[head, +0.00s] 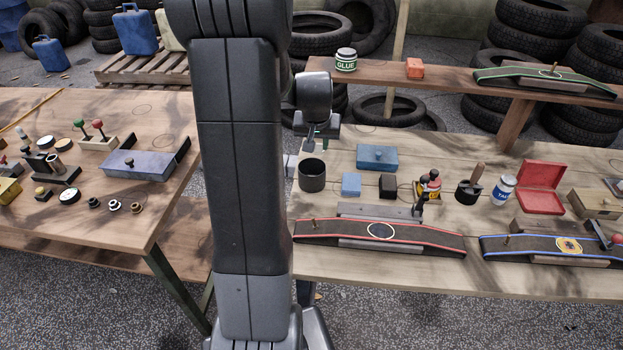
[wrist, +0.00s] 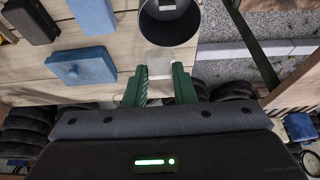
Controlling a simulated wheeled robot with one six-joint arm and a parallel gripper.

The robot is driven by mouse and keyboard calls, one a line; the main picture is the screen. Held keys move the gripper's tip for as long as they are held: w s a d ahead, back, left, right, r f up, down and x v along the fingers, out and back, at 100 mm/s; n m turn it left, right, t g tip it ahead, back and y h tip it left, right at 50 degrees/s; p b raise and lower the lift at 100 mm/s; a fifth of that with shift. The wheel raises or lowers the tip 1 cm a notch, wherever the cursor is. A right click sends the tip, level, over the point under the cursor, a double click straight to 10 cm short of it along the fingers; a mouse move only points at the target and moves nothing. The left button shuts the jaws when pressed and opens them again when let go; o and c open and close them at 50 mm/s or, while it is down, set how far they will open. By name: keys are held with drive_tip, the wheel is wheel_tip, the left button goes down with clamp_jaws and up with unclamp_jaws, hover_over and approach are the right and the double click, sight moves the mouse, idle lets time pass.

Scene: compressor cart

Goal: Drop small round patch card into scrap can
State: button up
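The scrap can is a dark, open-topped cylinder (head: 312,177) near the left end of the right bench. In the wrist view the can (wrist: 147,24) is at the top, mouth facing me. A small light grey piece (wrist: 167,4) shows inside it; I cannot tell for sure that it is the small round patch card. My gripper (head: 320,143) hangs above and slightly behind the can. In the wrist view its green fingers (wrist: 160,84) stand apart, with a pale patch (wrist: 160,60) showing just beyond the gap.
A blue box with a knob (head: 377,156), a small blue block (head: 351,185) and a dark block (head: 388,187) stand right of the can. A red-edged tyre strip (head: 430,238) lies in front. A raised shelf (head: 440,78) runs behind. My arm hides the gap between benches.

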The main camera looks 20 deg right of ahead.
drive_tip(key=o, duration=0.4)
drive_tip(key=v, duration=1.4)
drive_tip(key=shift+f, duration=0.2)
drive_tip(key=x, duration=1.4)
wheel_tip(320, 180, up, 5)
drive_tip(key=p, duration=0.3)
drive_tip(key=shift+f, duration=0.1)
